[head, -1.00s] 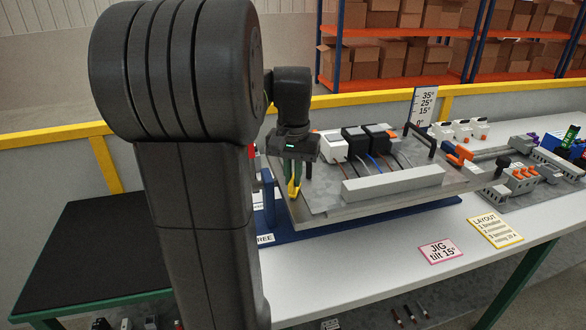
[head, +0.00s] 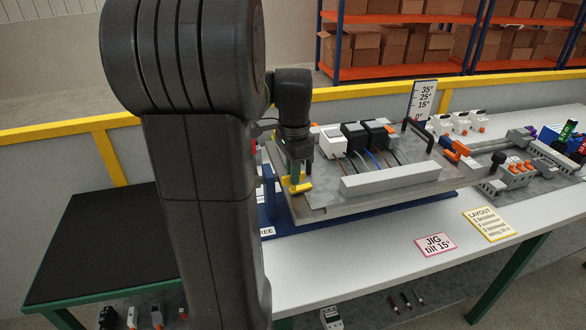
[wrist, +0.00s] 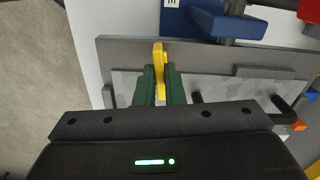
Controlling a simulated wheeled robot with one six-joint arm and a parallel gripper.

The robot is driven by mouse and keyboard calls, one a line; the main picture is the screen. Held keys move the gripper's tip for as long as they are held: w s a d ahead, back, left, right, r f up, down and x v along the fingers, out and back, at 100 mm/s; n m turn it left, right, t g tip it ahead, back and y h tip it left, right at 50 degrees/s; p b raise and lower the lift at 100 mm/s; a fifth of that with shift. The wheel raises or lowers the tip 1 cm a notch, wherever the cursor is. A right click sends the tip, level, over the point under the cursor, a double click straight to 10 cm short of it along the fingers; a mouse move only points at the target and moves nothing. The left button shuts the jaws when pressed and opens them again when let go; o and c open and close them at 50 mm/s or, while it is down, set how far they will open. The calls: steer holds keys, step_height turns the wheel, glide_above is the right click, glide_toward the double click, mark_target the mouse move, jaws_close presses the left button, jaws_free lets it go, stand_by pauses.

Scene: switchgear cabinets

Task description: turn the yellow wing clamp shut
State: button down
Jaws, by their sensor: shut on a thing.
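The yellow wing clamp (head: 299,187) sits at the left edge of the tilted grey jig plate (head: 390,182). My gripper (head: 296,178) points down at it from above, with its green fingers at the wing. In the wrist view the yellow wing (wrist: 158,56) stands between the two green fingers (wrist: 160,80), which are shut on it. The fingers hide the lower part of the clamp. The contact with the plate beneath it is hard to see.
White and black devices (head: 356,138) with wires stand on the plate behind a grey rail (head: 391,180). A black handle (head: 418,136) rises at the plate's back right. A tilt scale board (head: 422,100) stands behind.

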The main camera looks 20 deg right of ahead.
steer(key=shift+m, duration=0.7)
steer(key=c, duration=1.5)
jaws_free()
step_height(320, 180, up, 14)
steer(key=shift+s+d+f, duration=0.1)
steer(key=shift+f, duration=0.1)
